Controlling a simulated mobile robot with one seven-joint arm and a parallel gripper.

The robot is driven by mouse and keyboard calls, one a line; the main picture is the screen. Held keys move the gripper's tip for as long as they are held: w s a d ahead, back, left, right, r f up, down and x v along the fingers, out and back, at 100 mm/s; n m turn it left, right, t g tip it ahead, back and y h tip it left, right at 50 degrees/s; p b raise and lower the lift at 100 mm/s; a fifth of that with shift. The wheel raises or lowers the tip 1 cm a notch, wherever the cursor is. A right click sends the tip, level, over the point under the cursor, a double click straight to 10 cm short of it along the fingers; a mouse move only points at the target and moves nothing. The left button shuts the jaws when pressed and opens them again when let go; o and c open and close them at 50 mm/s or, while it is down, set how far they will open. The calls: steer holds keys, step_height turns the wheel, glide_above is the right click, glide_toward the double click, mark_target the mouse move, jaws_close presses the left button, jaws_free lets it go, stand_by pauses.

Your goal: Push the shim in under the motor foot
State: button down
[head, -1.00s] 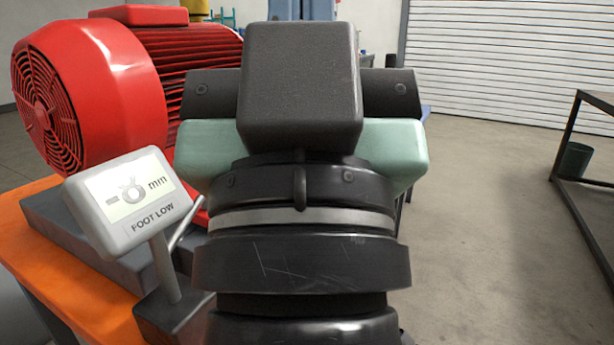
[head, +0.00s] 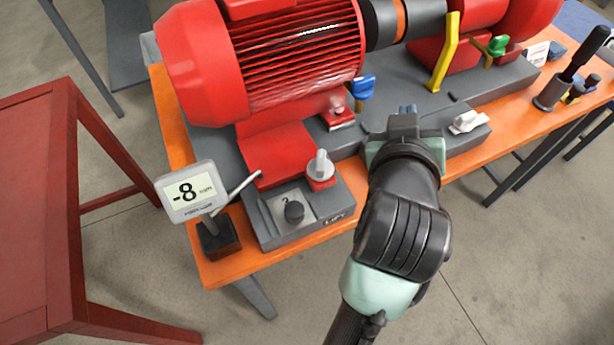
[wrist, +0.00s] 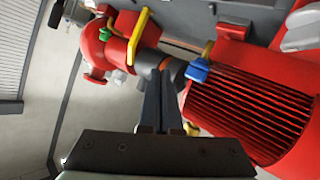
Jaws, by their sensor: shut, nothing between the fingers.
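The red motor (head: 265,60) sits on a grey base in the head view. I cannot pick out the shim for certain; a white tabbed piece (head: 467,122) lies on a grey block right of my gripper. My gripper (head: 407,109) points away from the head camera, right of the motor feet. In the wrist view its dark fingers (wrist: 161,100) are together and hold nothing; the red motor (wrist: 250,100) is to their right.
A gauge (head: 191,192) reading -8 stands at the orange table's (head: 225,268) near left corner. Close by is a grey block with a black knob (head: 294,211). Blue (head: 362,87), yellow (head: 443,55) and green (head: 496,45) handles stand up behind. A red table (head: 55,200) is at the left.

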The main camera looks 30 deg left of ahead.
mark_target(293, 202)
steer(key=s+a+f+n+g+p, duration=0.1)
steer(key=s+f+n+g+p, duration=0.1)
steer(key=s+g+p, duration=0.65)
steer(key=s+a+f+n+g+p, duration=0.1)
steer(key=s+f+n+g+p, duration=0.15)
steer(key=s+p, duration=1)
steer(key=shift+n+g+y, duration=0.25)
steer(key=shift+g+y, duration=0.05)
steer(key=shift+w+a+f+p, duration=0.55)
steer(key=shift+w+a+f, duration=0.35)
steer(key=shift+f, duration=0.55)
steer(key=shift+w+a+f+p, duration=0.6)
steer(key=shift+w+a+f, duration=0.3)
steer(key=shift+f, duration=0.55)
steer(key=shift+w+a+f+p, duration=0.55)
steer(key=shift+w+a+f, duration=0.35)
steer(key=shift+f, duration=0.55)
steer(key=shift+s+a, duration=0.1)
steer(key=w+a, duration=0.1)
steer(key=a, duration=0.1)
steer(key=w+a+b, duration=0.1)
steer(key=w+a, duration=0.1)
steer(key=shift+s+d, duration=0.1)
